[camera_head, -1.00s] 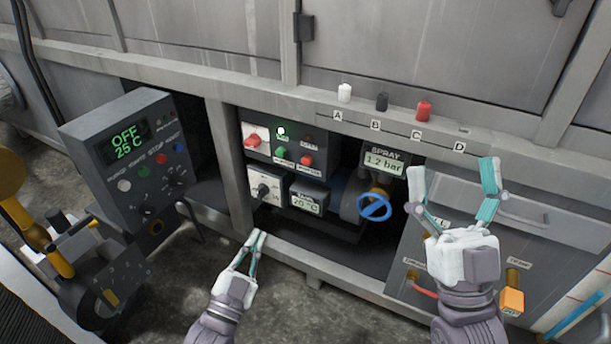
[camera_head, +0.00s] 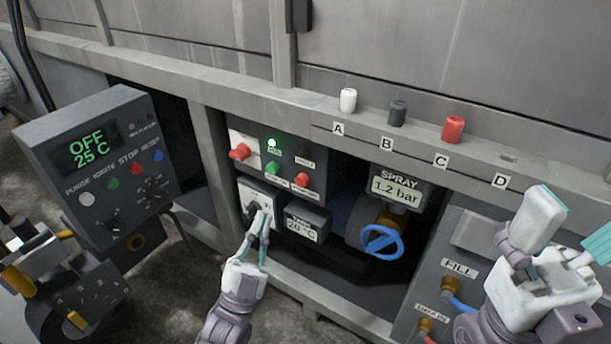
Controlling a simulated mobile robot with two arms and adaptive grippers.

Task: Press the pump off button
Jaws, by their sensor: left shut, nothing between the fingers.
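The pump panel (camera_head: 281,159) is a dark box in the recess under the ledge. On it are a green button (camera_head: 270,168) and a red button (camera_head: 302,181), each with a label too small to read. Above them are a lit green lamp (camera_head: 272,143) and a dark lamp (camera_head: 303,163). My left gripper (camera_head: 262,214) is shut and empty, below the panel. In the picture it overlaps the white plate with a dark rotary knob (camera_head: 251,206); contact cannot be told. My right gripper (camera_head: 573,228) is open at the right edge.
A red rotary switch (camera_head: 240,152) sits left of the buttons. A tank display (camera_head: 302,226), a blue valve wheel (camera_head: 381,242) and a spray display (camera_head: 397,189) stand to the right. A control box (camera_head: 100,160) reading OFF 25 C is at left. White, dark and red caps line the ledge.

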